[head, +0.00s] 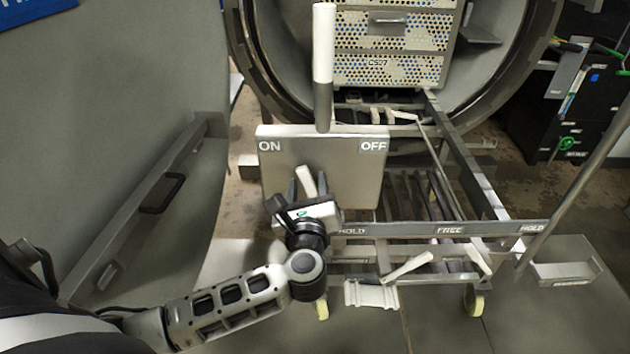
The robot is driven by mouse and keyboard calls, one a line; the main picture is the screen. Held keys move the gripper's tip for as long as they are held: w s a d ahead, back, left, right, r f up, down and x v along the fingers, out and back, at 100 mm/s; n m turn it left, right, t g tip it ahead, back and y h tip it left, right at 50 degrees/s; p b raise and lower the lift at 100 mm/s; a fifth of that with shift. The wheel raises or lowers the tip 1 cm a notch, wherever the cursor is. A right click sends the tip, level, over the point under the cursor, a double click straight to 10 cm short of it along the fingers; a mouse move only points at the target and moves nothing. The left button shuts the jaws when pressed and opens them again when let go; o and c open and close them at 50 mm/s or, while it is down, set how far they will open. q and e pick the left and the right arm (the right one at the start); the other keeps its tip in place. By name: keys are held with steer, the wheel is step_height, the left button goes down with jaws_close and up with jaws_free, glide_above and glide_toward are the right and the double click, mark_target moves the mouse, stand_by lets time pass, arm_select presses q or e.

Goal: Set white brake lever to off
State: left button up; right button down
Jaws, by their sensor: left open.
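A grey plate (350,185) on the cart's near end bears the word ON at its upper left and OFF at its upper right. A short white lever (306,181) shows in front of the plate, its top leaning a little left, toward the ON side. A tall post with a white grip (323,45) stands upright at the plate's top edge, between the two words. My left gripper (307,183) is open in front of the plate, with its fingers on either side of the short lever. Whether they touch it cannot be told; its base is hidden. My right gripper is out of view.
The cart frame (470,180) extends back toward the round autoclave opening with a perforated crate (390,70). A bar below the plate reads HOLD and FREE, with another white lever (408,267) beneath it. The big door (130,110) fills the left.

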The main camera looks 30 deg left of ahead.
arm_select(q)
jaws_close()
